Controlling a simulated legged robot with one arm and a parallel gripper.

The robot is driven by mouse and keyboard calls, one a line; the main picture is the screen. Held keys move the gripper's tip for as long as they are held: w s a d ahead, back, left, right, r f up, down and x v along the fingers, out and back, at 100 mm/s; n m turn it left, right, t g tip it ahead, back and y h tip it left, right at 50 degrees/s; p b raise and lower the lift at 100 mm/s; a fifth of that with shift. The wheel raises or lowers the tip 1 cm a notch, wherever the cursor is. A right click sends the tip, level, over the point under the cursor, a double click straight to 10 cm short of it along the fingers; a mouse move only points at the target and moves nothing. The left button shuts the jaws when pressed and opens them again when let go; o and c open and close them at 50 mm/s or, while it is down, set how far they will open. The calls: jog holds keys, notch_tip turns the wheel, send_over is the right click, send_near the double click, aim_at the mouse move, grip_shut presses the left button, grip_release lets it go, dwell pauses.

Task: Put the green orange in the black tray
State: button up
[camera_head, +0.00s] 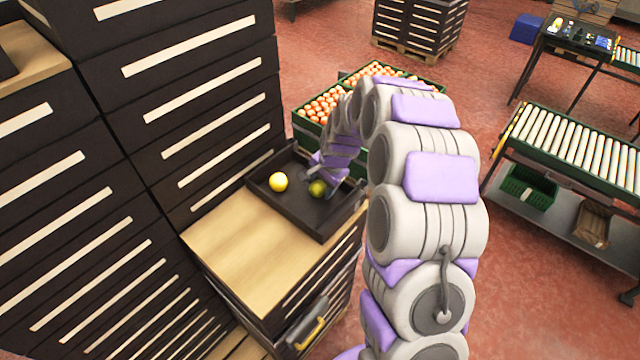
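The black tray (296,213) lies on a light wooden cabinet top in the middle of the view. A yellow orange (278,182) sits in the left part of the tray. The green orange (317,189) is in or just above the tray, to the right of the yellow one. My gripper (316,180) is at the green orange, reaching down from above. Part of the gripper is hidden behind my own arm and the fruit. The fingers are too small to tell whether they are shut on it.
Tall dark drawer cabinets (190,110) stand close on the left. A green crate full of oranges (325,105) is behind the tray. A roller conveyor (575,150) stands at the right. The wooden top (235,240) in front of the tray is clear.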

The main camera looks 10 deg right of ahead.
jog(key=shift+o, duration=1.3)
jog(key=shift+d, duration=0.15)
jog(key=shift+a, duration=0.35)
jog(key=shift+r, duration=0.5)
jog(key=d+p+v, duration=0.1)
jog(key=p+v, duration=0.1)
jog(key=v, duration=0.8)
jog(key=s+a+r+n+g, duration=0.1)
jog(key=s+a+r+n, duration=0.15)
jog(key=s, duration=0.55)
jog(key=s+a+r+n+g, duration=0.1)
jog(key=s+a+r+n, duration=0.2)
jog(key=s, duration=0.6)
jog(key=s+d+r+n+g+h, duration=0.1)
jog(key=s+n, duration=0.4)
jog(key=s, duration=1.8)
jog(key=shift+d+r+g+h, duration=0.4)
jog(key=shift+d+r+g, duration=0.05)
jog(key=shift+r+g, duration=0.25)
